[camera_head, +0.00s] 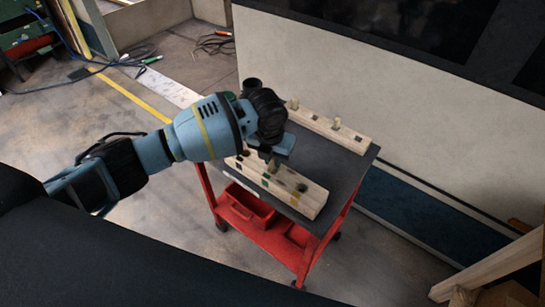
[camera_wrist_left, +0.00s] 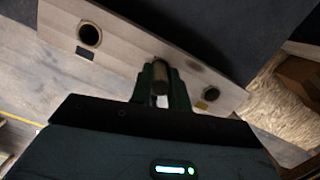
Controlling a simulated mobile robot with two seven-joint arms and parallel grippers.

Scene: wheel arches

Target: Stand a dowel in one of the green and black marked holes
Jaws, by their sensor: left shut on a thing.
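My left gripper (camera_head: 273,164) is over the near wooden block (camera_head: 312,203), pointing down. In the left wrist view its fingers (camera_wrist_left: 160,92) are shut on a short wooden dowel (camera_wrist_left: 160,72), seen nearly end-on. The dowel is over the middle of the block, between a hole with a black mark (camera_wrist_left: 89,34) and a hole with a yellow mark (camera_wrist_left: 211,94). A green mark (camera_head: 265,182) shows on the block in the head view. The fingers hide the hole there, and I cannot tell whether the dowel is in it. My right gripper is not in view.
A second wooden block (camera_head: 318,122) lies at the back of the dark cart top (camera_head: 345,160), with dowels standing in it, one at its right part (camera_head: 336,123). A red bin (camera_head: 245,207) sits below. A pale wall panel is behind.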

